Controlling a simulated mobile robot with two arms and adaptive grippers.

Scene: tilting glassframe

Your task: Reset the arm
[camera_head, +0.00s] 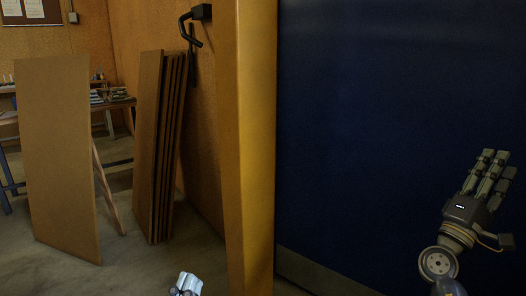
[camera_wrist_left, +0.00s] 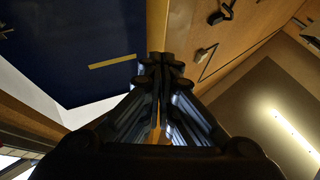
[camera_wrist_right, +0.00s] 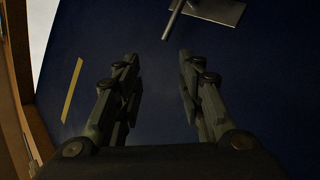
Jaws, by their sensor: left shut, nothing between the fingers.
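My left gripper (camera_head: 186,285) shows only as its tip at the bottom edge of the head view, low beside the wooden post. In the left wrist view its fingers (camera_wrist_left: 160,60) are together, with nothing held. My right gripper (camera_head: 488,172) is raised at the right of the head view, fingers up, in front of the large dark blue panel (camera_head: 385,110). In the right wrist view its fingers (camera_wrist_right: 157,60) are spread apart and empty, with the blue panel (camera_wrist_right: 90,40) beyond. Most of my left arm is hidden from the head view.
A thick wooden post (camera_head: 252,140) stands between the two grippers. A black handle (camera_head: 190,28) projects left of it. Several brown boards (camera_head: 155,150) lean on the wall, and a single board (camera_head: 60,160) stands farther left. Bare floor (camera_head: 150,270) lies in front.

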